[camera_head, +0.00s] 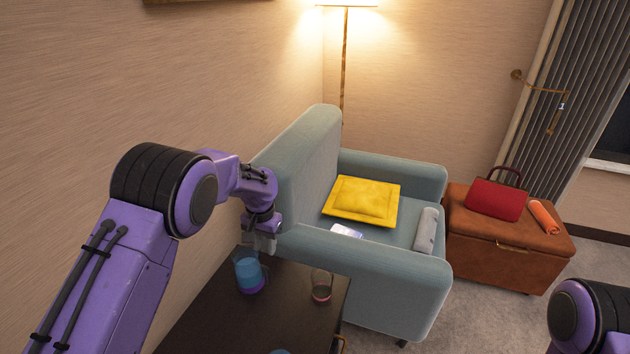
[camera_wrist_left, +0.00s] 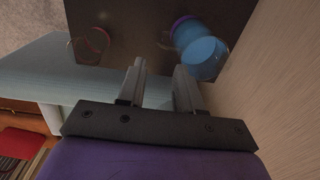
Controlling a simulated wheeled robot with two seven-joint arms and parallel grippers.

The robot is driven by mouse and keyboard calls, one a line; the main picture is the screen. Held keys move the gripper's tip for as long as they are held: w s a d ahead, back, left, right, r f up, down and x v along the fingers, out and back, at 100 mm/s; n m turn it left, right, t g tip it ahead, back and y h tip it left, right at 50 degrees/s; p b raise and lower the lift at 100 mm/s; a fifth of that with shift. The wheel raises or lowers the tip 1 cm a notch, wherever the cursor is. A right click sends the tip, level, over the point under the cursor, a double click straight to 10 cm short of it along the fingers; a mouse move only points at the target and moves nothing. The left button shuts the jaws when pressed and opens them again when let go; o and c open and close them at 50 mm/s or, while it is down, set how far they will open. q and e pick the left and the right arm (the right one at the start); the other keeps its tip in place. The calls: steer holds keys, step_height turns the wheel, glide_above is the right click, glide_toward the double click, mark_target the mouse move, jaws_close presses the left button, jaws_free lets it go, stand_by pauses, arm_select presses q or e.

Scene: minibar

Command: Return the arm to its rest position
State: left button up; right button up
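My left arm reaches in from the left of the head view, and its gripper (camera_head: 262,243) hangs above the far edge of the dark table, beside the sofa. In the left wrist view the two fingers of the left gripper (camera_wrist_left: 158,75) stand apart with nothing between them. A blue cup with a purple base (camera_head: 248,275) stands on the table just below the gripper, apart from it. It also shows in the left wrist view (camera_wrist_left: 203,55), right of the fingers. Of my right arm, only a purple and black part shows at the lower right; its gripper is out of view.
The dark table (camera_head: 290,325) also holds a clear glass with a reddish bottom (camera_head: 321,288). A blue-green sofa (camera_head: 395,280) with a yellow cushion (camera_head: 362,200) stands behind it. A brown ottoman (camera_head: 490,255) carries a red bag (camera_head: 496,200). The wall is close on the left.

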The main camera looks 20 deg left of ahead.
arm_select(q)
steer(key=s+d+f+n, duration=0.1)
steer(key=s+f+n, duration=0.1)
steer(key=s+f, duration=0.3)
steer(key=s+f+n+t+p, duration=0.1)
steer(key=s+f+n, duration=0.1)
steer(key=s+f, duration=0.3)
steer(key=s+d+f+n+p, duration=0.1)
steer(key=s+f+n, duration=0.1)
steer(key=s+f, duration=0.3)
steer(key=shift+s+d+f+n+t+h, duration=0.1)
steer(key=shift+d+f+n+t+h, duration=0.1)
steer(key=shift+f, duration=0.25)
steer(key=shift+s+d+f+n+t+h, duration=0.1)
steer(key=shift+d+f+n, duration=0.1)
steer(key=shift+f, duration=0.2)
steer(key=s+f, duration=0.1)
steer(key=s, duration=0.2)
steer(key=s+f+n+y, duration=0.1)
steer(key=s, duration=0.3)
steer(key=s+a+f+n, duration=0.1)
steer(key=s, duration=0.3)
steer(key=shift+s+f+y, duration=0.1)
steer(key=shift+s+y, duration=0.05)
steer(key=shift+y, duration=0.25)
steer(key=s+a+m+t+y+b, duration=0.1)
steer(key=s+a+b, duration=0.1)
steer(key=s, duration=0.8)
steer(key=shift+a+y, duration=0.2)
steer(key=shift+y, duration=0.1)
